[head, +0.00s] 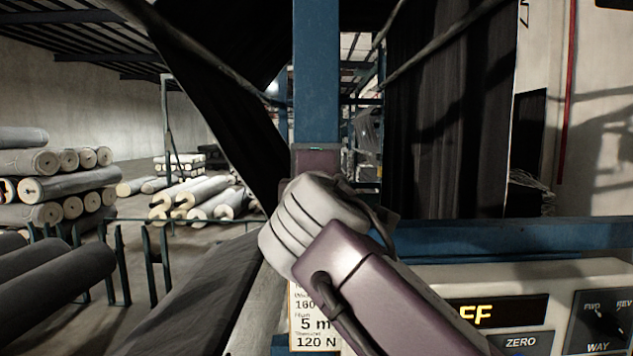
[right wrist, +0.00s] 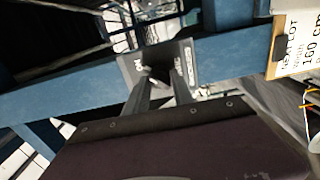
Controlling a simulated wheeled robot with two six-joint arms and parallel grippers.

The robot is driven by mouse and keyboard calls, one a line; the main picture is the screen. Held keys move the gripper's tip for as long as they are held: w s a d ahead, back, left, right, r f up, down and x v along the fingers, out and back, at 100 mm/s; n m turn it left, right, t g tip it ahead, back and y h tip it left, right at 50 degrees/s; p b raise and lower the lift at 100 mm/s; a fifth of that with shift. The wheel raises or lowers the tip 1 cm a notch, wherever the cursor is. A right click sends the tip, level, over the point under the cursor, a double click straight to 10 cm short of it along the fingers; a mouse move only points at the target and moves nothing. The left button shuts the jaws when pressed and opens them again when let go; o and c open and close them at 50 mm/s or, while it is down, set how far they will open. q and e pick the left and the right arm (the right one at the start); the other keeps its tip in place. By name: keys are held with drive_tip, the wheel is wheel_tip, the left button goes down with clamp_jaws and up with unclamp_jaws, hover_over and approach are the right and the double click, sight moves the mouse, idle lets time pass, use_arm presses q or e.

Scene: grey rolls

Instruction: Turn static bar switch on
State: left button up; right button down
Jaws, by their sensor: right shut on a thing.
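The static bar switch has a dark grey plate (right wrist: 184,62) with light lettering, fixed on the blue frame in the right wrist view. Its small dark knob (right wrist: 156,70) sits at the plate's middle. My right gripper (right wrist: 160,84) reaches the plate, with its two narrow fingers closed on the knob. My left gripper is not in view.
A blue post (head: 316,70) and blue beam (head: 500,238) stand around the switch. A control panel (head: 590,268) with a lit display (head: 482,314) and a knob (head: 606,324) is at lower right. A paper label (head: 314,322) hangs below my wrist. Fabric rolls (head: 70,184) lie left.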

drive_tip(key=shift+r, duration=0.1)
drive_tip(key=c, duration=1.1)
unclamp_jaws()
drive_tip(key=shift+w+a, duration=0.15)
drive_tip(key=shift+w, duration=0.1)
drive_tip(key=s+b, duration=0.3)
drive_tip(key=s, duration=0.6)
